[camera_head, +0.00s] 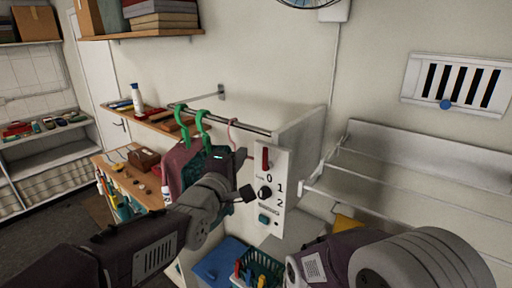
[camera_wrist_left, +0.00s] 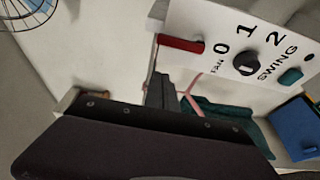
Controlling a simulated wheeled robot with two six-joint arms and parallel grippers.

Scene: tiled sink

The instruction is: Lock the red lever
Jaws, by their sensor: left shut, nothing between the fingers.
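The red lever (camera_head: 265,158) is on the upper part of a white control panel (camera_head: 279,228), standing roughly upright in the head view. In the left wrist view the panel is turned, and the lever (camera_wrist_left: 181,44) lies sideways beside the printed 0. My left gripper (camera_head: 246,194) is shut and empty, in front of the panel, lower than the lever and near the black knob (camera_head: 265,193). In the left wrist view its dark fingers (camera_wrist_left: 160,88) end close to the lever's free end; I cannot tell if they touch. My right arm shows at lower right, its gripper out of view.
A teal button (camera_head: 264,219) is below the knob. Clothes on green hangers (camera_head: 202,120) and a pink hanger (camera_head: 233,128) hang from a rail behind my left arm. A green basket (camera_head: 262,265) and a blue box (camera_head: 220,265) are below.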

